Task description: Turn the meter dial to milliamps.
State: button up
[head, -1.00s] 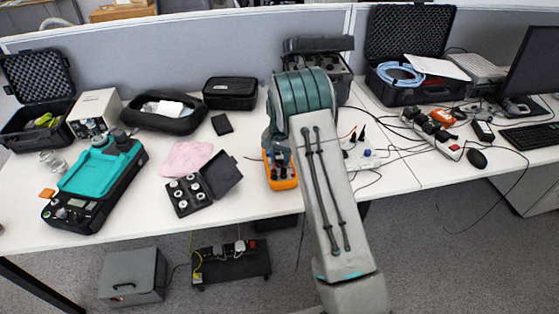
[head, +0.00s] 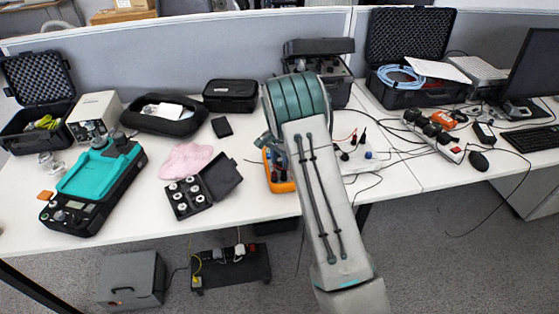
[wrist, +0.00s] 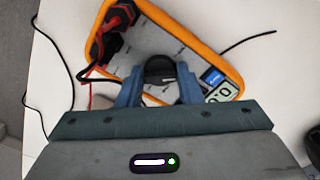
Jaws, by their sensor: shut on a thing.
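The meter is orange-rimmed with a grey face. In the head view the meter (head: 285,187) lies on the white table, partly hidden behind my arm. In the wrist view the meter (wrist: 232,68) spans the top, with red and black plugs at its left and a small display at its right. The black dial (wrist: 158,68) sits at the middle of its face. My gripper (wrist: 158,84) has its two blue fingers on either side of the dial, shut on it. The dial's marking and pointer cannot be read.
A black case of round weights (head: 210,190) lies open left of the meter. A white box with leads (head: 358,157) stands right of my arm. A teal and black device (head: 100,178) is at the left. Thin cables run over the table near the meter.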

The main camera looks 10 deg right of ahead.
jog(key=o, duration=1)
jog(key=shift+c, duration=0.2)
notch_tip(320, 180, up, 14)
jog(key=shift+b, duration=0.4)
